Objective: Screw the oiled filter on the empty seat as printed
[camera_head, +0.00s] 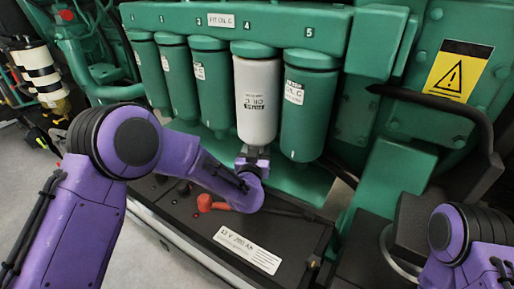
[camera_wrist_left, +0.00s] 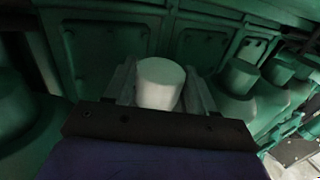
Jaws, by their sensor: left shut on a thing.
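The white filter (camera_head: 257,100) stands upright in the head view under the green seat (camera_head: 255,48) marked 4, its printed label upside down. Its top meets the seat's rim closely; I cannot tell whether it is threaded on. My left gripper (camera_head: 253,153) is below the filter and shut on its lower end. In the left wrist view the white filter (camera_wrist_left: 160,84) shows end-on between the two fingers of the left gripper (camera_wrist_left: 160,98). My right gripper is out of view.
Green filters hang on both sides, such as one under 5 (camera_head: 308,112) and one under 3 (camera_head: 211,85). A plate (camera_head: 222,20) is on the rail above. A dark battery box (camera_head: 245,225) with a red cap (camera_head: 205,203) lies below. A black hose (camera_head: 440,100) is at right.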

